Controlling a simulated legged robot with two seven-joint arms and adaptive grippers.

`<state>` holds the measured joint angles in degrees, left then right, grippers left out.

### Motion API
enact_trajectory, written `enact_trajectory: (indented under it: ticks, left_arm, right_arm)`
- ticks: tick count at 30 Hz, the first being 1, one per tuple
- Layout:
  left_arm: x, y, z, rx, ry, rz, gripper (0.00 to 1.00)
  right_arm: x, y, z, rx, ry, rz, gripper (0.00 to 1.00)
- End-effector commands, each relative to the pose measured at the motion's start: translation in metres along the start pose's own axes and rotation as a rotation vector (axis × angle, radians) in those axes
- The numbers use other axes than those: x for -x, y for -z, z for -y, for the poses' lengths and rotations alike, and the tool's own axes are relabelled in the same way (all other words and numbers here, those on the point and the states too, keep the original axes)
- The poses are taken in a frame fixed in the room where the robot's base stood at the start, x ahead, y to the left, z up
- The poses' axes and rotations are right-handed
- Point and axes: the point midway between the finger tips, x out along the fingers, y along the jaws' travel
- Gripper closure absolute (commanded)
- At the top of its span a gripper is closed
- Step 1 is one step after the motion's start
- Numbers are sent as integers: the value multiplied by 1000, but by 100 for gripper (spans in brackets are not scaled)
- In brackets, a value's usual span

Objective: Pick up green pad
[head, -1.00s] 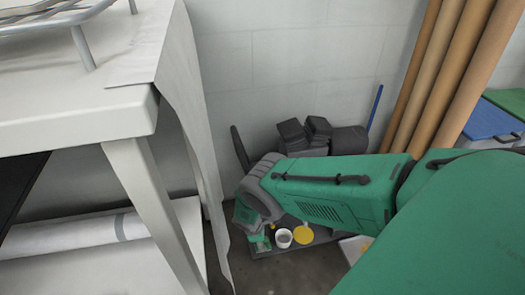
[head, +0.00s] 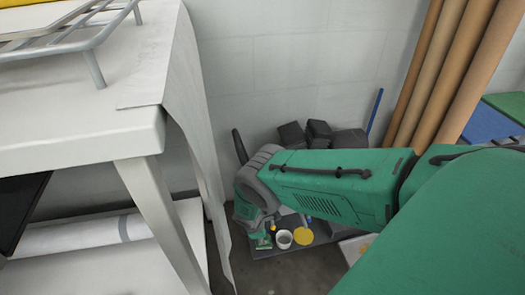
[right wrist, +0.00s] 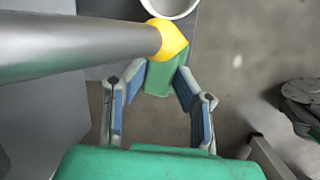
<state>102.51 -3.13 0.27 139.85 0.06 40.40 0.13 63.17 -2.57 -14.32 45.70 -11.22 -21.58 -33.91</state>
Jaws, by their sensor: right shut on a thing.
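The green pad (right wrist: 159,77) shows in the right wrist view between the two blue-lined fingers of my right gripper (right wrist: 162,88). The fingers are shut on it, one on each side. In the head view the green pad (head: 263,242) is a small patch below my right gripper (head: 264,228), low over the grey tray at the floor. My green arm and the wrist hide part of the gripper there. My left gripper is not in view.
A white cup (head: 284,239) and a yellow disc (head: 303,236) sit beside the pad on a grey tray (head: 268,253). A grey tube with a yellow end (right wrist: 75,47) crosses the wrist view. A white table (head: 70,130) stands left; dark blocks (head: 318,131) lie behind.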

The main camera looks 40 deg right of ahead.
Motion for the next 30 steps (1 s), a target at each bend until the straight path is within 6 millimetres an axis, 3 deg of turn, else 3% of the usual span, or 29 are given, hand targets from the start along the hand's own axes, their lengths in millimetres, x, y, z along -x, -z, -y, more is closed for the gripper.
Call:
enact_trajectory:
  ticks: [1, 9, 18, 24, 30]
  left_arm:
    - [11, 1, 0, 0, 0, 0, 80]
    - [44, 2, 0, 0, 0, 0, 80]
    - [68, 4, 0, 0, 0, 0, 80]
    - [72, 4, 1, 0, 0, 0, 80]
    - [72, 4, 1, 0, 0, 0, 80]
  right_arm:
    - [11, -3, 2, 2, 1, 0, 100]
    - [17, -13, 69, 8, 4, 2, 100]
    - [22, -25, 145, 5, 2, 2, 100]
    - [23, -28, 170, 3, 0, 0, 100]
    - [23, -29, 176, 1, 0, 0, 100]
